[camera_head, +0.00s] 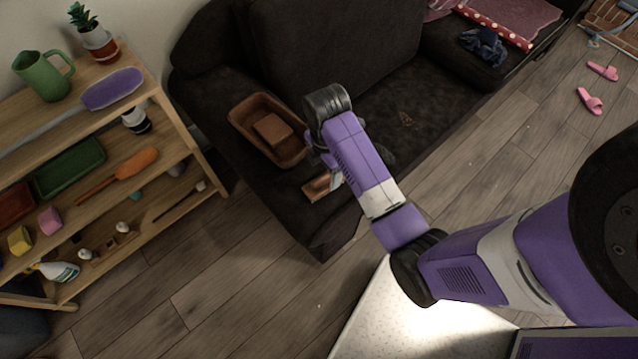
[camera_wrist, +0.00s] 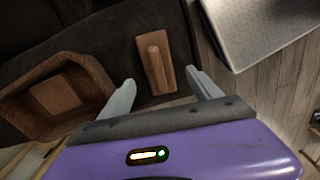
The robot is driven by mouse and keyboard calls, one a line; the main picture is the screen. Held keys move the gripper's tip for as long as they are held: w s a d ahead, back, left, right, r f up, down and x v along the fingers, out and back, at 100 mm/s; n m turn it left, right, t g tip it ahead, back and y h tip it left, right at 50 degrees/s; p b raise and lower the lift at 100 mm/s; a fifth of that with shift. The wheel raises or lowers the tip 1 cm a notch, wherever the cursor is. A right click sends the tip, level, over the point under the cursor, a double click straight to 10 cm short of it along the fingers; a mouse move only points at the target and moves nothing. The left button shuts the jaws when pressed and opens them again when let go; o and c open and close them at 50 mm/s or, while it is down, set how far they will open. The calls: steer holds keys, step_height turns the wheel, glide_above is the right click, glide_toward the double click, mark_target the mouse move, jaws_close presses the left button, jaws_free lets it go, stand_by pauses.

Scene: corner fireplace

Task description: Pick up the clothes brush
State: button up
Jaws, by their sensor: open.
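The clothes brush (camera_wrist: 155,52) is a brown wooden block with a raised grip along its top. It lies on the dark sofa seat. In the head view the brush (camera_head: 317,189) shows near the sofa's front corner, partly hidden by my arm. My gripper (camera_wrist: 161,78) is open and empty. In the wrist view its two pale fingers point toward the brush, one to each side of its near end. I cannot tell how far above the seat they are. In the head view my gripper (camera_head: 330,170) is mostly hidden behind the wrist.
A brown tray (camera_head: 238,118) with a brown block (camera_head: 273,130) inside lies on the sofa (camera_head: 400,120), left of the brush. A wooden shelf (camera_head: 160,92) with several objects stands at the left. A white speckled surface (camera_head: 385,320) is at the lower middle.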

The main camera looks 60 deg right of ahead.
mark_target(324, 182)
steer(key=shift+w+d+f, duration=0.1)
steer(key=shift+f, duration=3.8)
steer(key=c, duration=1.5)
steer(key=shift+c, duration=0.2)
steer(key=shift+r, duration=0.1)
step_height(324, 182, up, 20)
steer(key=p, duration=0.6)
